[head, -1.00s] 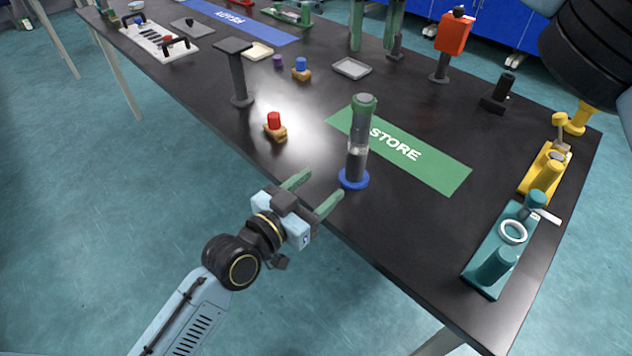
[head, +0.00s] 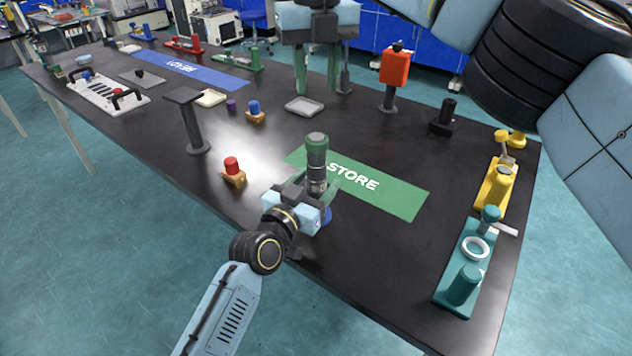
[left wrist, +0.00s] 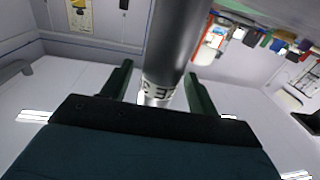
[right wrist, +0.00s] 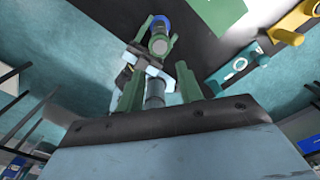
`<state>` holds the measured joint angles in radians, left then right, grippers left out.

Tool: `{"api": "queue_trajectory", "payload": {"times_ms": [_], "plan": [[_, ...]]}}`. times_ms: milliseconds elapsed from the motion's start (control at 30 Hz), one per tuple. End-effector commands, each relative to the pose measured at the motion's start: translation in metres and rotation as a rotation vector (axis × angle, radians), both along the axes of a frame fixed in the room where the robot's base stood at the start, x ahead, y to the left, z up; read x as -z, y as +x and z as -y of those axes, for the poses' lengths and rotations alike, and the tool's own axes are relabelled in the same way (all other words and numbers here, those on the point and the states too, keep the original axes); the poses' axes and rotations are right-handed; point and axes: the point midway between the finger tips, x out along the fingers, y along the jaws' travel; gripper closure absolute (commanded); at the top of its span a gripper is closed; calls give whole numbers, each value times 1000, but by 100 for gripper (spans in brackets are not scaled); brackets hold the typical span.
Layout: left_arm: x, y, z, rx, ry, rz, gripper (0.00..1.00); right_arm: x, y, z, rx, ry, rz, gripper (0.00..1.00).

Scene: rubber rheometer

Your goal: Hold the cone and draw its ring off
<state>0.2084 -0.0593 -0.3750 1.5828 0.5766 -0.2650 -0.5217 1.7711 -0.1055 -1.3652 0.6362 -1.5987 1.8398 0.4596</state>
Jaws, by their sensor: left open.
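In the right wrist view the green ring (right wrist: 172,43) encircles a grey top. My left gripper (head: 318,190) is open, its fingers on either side of the column; the left wrist view shows the column (left wrist: 172,45) between the open fingers. My right gripper (head: 316,90) points down, open and empty, behind and above the cone in the head view.
A green STORE mat (head: 400,200) lies right of the cone. A red-topped piece (head: 232,168) and a dark stand (head: 190,125) are to the left. A teal fixture (head: 465,265) and a yellow fixture (head: 495,187) stand near the right edge.

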Motion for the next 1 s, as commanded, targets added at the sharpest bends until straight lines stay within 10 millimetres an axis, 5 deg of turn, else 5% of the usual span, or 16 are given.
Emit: {"api": "queue_trajectory", "payload": {"times_ms": [367,767,1000], "plan": [[0,4,3,1,0,0,40,0,0,0,0,0,0,64],[0,4,3,0,0,-1,92,0,0,0,0,0,0,64],[0,4,3,0,0,-1,92,0,0,1,-113,-2,13,37]]}}
